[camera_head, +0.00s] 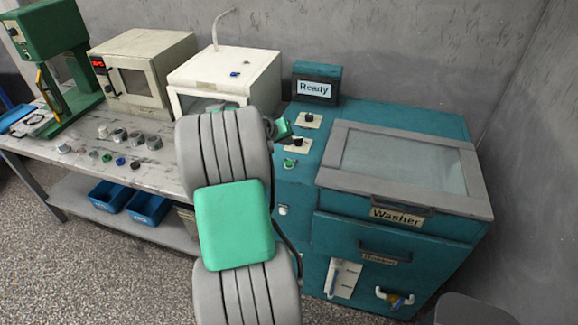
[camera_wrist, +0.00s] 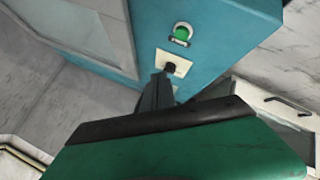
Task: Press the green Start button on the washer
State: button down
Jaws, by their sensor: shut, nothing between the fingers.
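The washer (camera_head: 400,122) is a teal machine with a grey-framed glass lid, standing right of the workbench. Its green Start button (camera_head: 289,162) sits in a pale ring on the top panel, left of the lid. In the wrist view the green button (camera_wrist: 182,34) is uncovered near the top. My gripper (camera_head: 283,128) is at the panel's left side, partly hidden behind my arm. In the wrist view my gripper (camera_wrist: 158,80) shows as shut dark fingers, close to a black knob on a beige plate (camera_wrist: 181,66). The fingers are apart from the green button; contact with the plate cannot be told.
A "Ready" display (camera_head: 316,83) stands at the washer's back left. Another knob plate (camera_head: 308,120) lies before it. A white knob (camera_head: 283,210) sits nearer the front. A white machine (camera_head: 228,75) stands on the workbench (camera_head: 85,145) to the left. Space above the washer lid is clear.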

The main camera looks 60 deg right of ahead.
aim_at(287, 165)
notch_tip(287, 165, down, 6)
jog(key=b, duration=0.3)
jog(key=shift+f, duration=0.1)
dwell(1.7)
jog(key=shift+f+b, duration=0.35)
jog(key=shift+b, duration=0.15)
jog(key=shift+f+b, duration=0.4)
jog(key=shift+f, duration=0.05)
dwell(0.3)
jog(key=shift+r, duration=0.1)
jog(key=shift+r+p, duration=0.45)
jog(key=shift+r, duration=0.3)
jog(key=shift+r+p, duration=1.4)
jog(key=shift+r, duration=1.1)
